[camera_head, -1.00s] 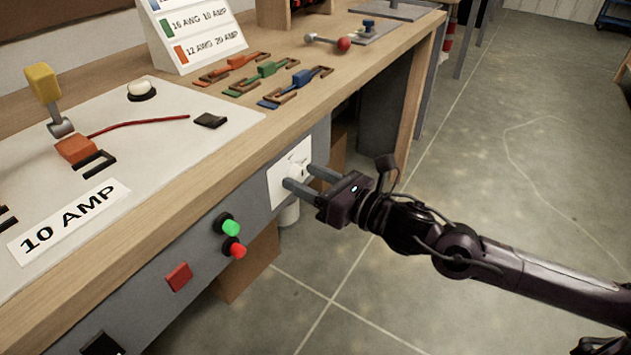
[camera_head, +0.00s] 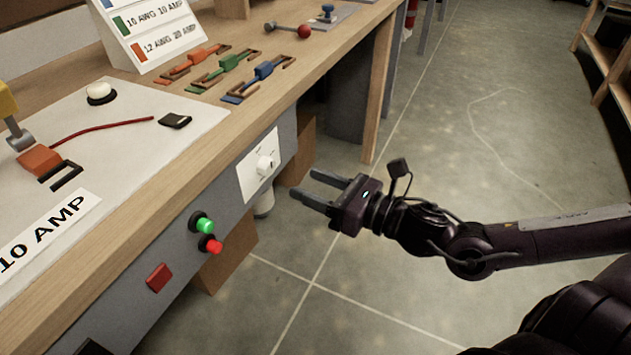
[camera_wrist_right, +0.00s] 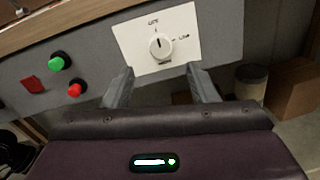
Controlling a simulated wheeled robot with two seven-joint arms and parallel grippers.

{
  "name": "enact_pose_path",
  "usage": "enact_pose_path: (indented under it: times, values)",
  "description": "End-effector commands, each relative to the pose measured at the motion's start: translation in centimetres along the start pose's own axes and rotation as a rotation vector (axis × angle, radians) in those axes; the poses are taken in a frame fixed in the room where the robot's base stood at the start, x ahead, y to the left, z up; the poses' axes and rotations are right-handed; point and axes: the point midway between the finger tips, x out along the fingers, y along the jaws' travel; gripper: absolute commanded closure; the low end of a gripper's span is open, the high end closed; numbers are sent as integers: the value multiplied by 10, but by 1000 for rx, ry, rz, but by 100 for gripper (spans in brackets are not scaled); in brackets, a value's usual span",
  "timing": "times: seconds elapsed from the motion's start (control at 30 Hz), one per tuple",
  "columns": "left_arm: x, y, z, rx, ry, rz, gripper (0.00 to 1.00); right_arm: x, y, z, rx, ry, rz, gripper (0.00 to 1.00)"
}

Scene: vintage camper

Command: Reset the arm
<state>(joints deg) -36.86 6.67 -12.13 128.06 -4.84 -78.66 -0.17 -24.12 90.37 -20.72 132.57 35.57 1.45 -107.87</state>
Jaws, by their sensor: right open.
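My right gripper (camera_head: 314,187) is open and empty, held out in front of the workbench's grey front panel. In the head view it is to the right of a white plate (camera_head: 245,183) with a round white knob (camera_head: 264,165), apart from both. In the right wrist view its two fingers (camera_wrist_right: 161,88) point toward the panel, with the knob (camera_wrist_right: 161,46) seen beyond and between them. My right arm comes in from the right. My left gripper is not in view.
A green button (camera_head: 205,226), a red button (camera_head: 211,244) and a red square (camera_head: 159,277) are on the panel. Coloured wire connectors (camera_head: 228,70) and a red-ended lever (camera_head: 304,31) lie on the bench top. Open floor (camera_head: 480,130) is to the right.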

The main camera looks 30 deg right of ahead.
Motion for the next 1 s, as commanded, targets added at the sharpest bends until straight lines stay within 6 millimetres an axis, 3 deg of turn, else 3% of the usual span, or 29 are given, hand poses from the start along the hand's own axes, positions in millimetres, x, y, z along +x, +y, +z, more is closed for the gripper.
enact_pose_path:
  times: [0.43, 0.57, 0.67, 0.8, 1.0]
  values:
    - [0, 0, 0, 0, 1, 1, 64, 0, -1, -1, 7, 0, -4, 47]
    - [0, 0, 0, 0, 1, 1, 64, 0, -10, -13, 135, 9, -73, 47]
    - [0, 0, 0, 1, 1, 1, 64, -3, -26, -37, 377, 21, -205, 47]
    - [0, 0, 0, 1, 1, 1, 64, -16, -45, -90, 839, 22, -459, 47]
    - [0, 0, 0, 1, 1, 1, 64, -44, -40, -174, 1482, -40, -852, 47]
